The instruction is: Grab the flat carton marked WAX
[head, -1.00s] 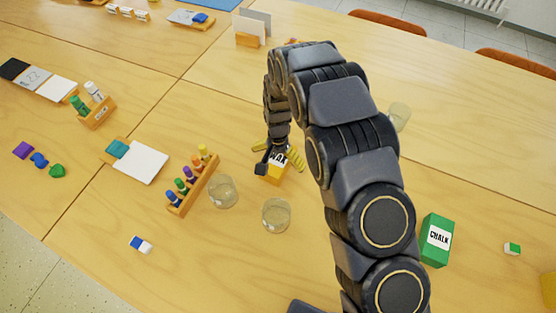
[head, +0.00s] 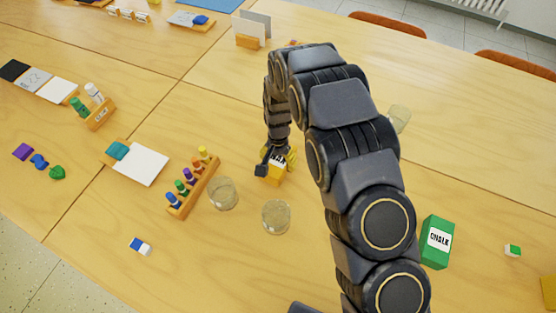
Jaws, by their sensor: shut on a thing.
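A small yellow-orange carton (head: 271,175) with a white label bearing dark letters sits on the wooden table near the middle of the head view. The label is mostly covered, so its word is not readable now. My gripper (head: 275,162) comes down on the carton from above and is shut on it, with a dark finger at its left and a yellow part at its right. The carton appears to be at table level; whether it touches the table I cannot tell.
Two clear glasses (head: 222,193) (head: 276,216) stand close at left and front. A rack of paint bottles (head: 194,188) is further left. A green CHALK box (head: 436,241) stands right of my arm, and another glass (head: 399,118) behind it.

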